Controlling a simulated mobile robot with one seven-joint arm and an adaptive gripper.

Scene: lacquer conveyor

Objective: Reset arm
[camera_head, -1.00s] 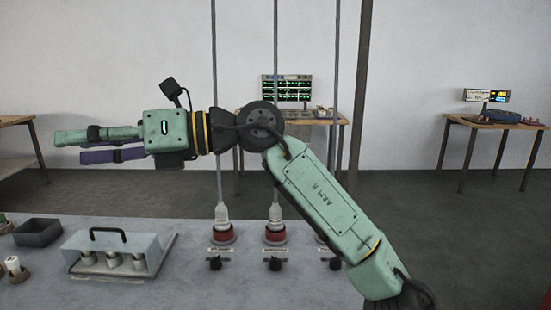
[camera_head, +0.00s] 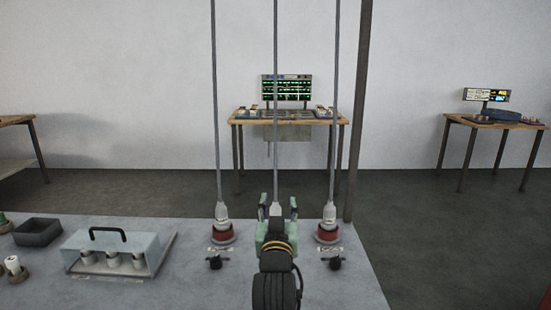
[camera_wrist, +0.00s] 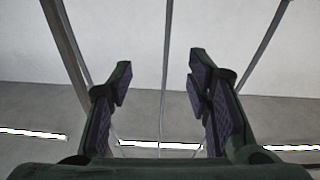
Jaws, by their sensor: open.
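My gripper (camera_head: 277,208) is seen from behind in the head view, in front of the middle of the three hanging rods. Its two fingers stand apart and point away from me. In the wrist view my gripper (camera_wrist: 160,85) is open, with purple pads and nothing between the fingers but the distant middle rod (camera_wrist: 165,65) and wall. My arm hides the middle red-based fitting on the grey table (camera_head: 190,280).
Red-based fittings stand left (camera_head: 222,226) and right (camera_head: 328,226) of my gripper, each below a rod and behind a black knob. A handled case (camera_head: 110,252) and a dark tray (camera_head: 37,232) are at left. A post (camera_head: 359,110) rises at right.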

